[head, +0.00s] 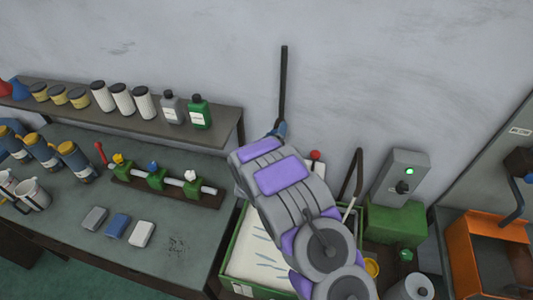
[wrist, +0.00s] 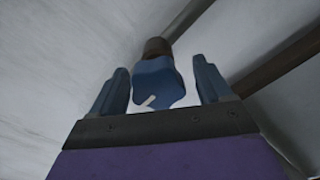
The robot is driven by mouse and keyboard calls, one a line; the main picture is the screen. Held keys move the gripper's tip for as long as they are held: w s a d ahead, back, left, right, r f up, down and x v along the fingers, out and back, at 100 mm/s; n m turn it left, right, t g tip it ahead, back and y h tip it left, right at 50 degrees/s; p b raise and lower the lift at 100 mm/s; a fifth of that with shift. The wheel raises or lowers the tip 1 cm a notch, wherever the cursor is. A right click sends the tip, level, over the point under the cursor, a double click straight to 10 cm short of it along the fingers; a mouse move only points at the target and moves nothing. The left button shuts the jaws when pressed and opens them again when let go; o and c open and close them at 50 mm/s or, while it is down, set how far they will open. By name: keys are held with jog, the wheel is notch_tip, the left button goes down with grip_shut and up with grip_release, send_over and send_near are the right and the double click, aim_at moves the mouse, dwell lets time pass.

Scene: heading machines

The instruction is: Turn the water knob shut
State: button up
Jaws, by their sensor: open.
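The water knob (wrist: 158,84) is a blue, lobed knob with a short white mark on its face, in the middle of the wrist view. It sits at the end of a brown fitting on a pipe (wrist: 190,18). My gripper (wrist: 160,67) is open. One blue finger stands to the left of the knob and one to the right, with a visible gap on each side. In the head view my gripper (head: 279,130) is by the wall at the foot of a dark vertical pipe (head: 284,82). The knob is not clearly distinguishable there.
A workbench (head: 190,265) on the left holds a valve rack (head: 160,185), bottles and small blocks. A shelf (head: 225,125) above it carries containers. A green bin (head: 240,285) lies below my arm. A grey control box (head: 402,175) and an orange bin (head: 470,250) are on the right.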

jog(key=s+a+b, duration=0.1)
jog(key=s+a, duration=0.2)
jog(key=s, duration=1.2)
jog(key=shift+s+a+b, duration=0.25)
jog(key=shift+a+b, duration=0.05)
jog(key=shift+b, duration=0.1)
